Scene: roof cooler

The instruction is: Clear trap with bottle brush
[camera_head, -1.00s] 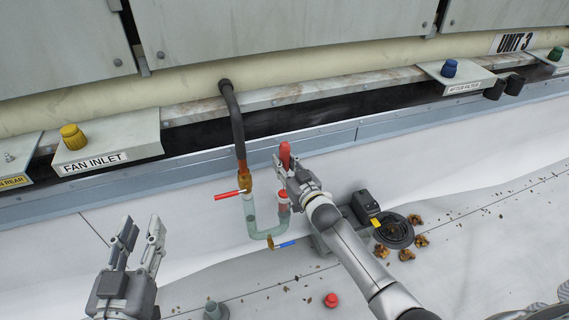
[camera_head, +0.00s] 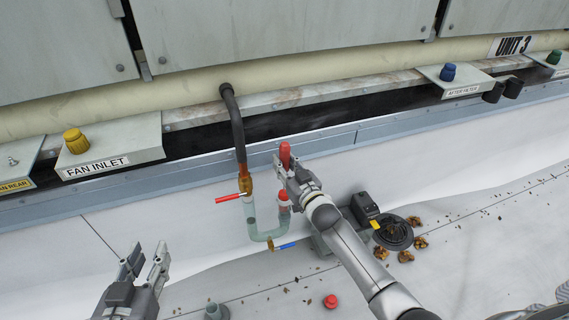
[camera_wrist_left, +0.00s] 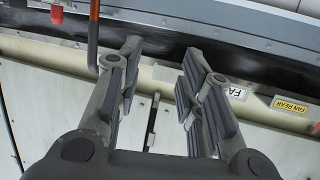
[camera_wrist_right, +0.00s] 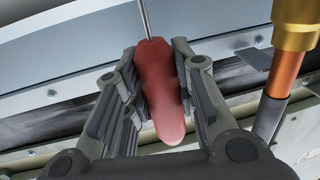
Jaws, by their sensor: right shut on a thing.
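The trap (camera_head: 253,222) is a pale green, see-through U-shaped pipe below a dark hose and copper fitting. It has a red-handled valve (camera_head: 230,198) on its left leg and a blue-handled valve (camera_head: 283,246) at the bottom. My right gripper (camera_head: 284,172) is shut on the bottle brush's red handle (camera_head: 285,152), above the trap's right leg. The right wrist view shows the handle (camera_wrist_right: 162,90) between the fingers and a thin metal rod leaving it. The bristles cannot be made out. My left gripper (camera_head: 147,258) is open and empty, left of the trap; its spread fingers show in the left wrist view (camera_wrist_left: 158,85).
A red cap (camera_head: 331,301) lies on the pale roof. A round drain (camera_head: 394,233) with clumps of brown leaves lies to the right, beside a black box (camera_head: 364,210). The FAN INLET ledge (camera_head: 112,150) with a yellow knob is at left.

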